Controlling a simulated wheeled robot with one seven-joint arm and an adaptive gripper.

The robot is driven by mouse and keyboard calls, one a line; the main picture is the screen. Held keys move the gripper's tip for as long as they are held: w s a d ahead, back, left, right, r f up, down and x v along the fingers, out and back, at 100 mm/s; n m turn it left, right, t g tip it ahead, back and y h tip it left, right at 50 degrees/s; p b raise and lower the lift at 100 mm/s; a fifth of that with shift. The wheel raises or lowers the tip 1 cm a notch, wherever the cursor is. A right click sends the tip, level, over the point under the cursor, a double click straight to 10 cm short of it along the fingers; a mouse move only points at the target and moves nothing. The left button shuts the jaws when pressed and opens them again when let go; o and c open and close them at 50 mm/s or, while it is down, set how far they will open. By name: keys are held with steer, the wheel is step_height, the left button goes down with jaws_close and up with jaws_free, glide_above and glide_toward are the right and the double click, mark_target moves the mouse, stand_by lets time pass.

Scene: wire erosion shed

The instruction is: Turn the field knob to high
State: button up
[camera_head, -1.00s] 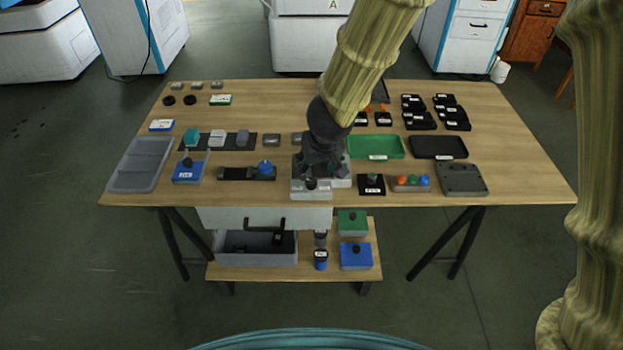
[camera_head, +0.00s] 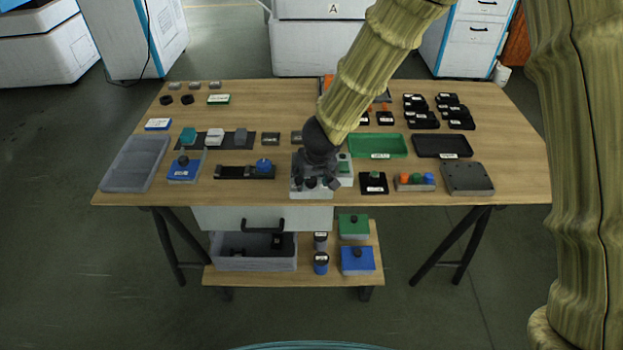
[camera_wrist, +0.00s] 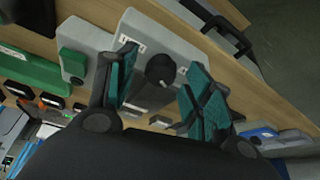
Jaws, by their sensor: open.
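A round black knob (camera_wrist: 160,70) stands on a light grey box (camera_wrist: 145,28) with small white labels on either side of it; their print is too small to read. The box (camera_head: 310,193) sits at the front middle of the table. My gripper (camera_wrist: 165,80) is open, with its teal-padded fingers apart on either side of the knob. I cannot tell whether either finger touches it. In the head view my gripper (camera_head: 318,183) is over the box and partly hides its top. The knob's pointer direction is not clear.
A green button box (camera_wrist: 72,64) stands beside the grey box. A black knob plate (camera_head: 374,183), a box of coloured buttons (camera_head: 415,182) and a blue box (camera_head: 186,171) line the front edge. A drawer handle (camera_head: 263,226) sticks out below the tabletop.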

steer(key=shift+c, duration=0.3)
steer(key=c, duration=0.9)
steer(key=shift+c, duration=0.2)
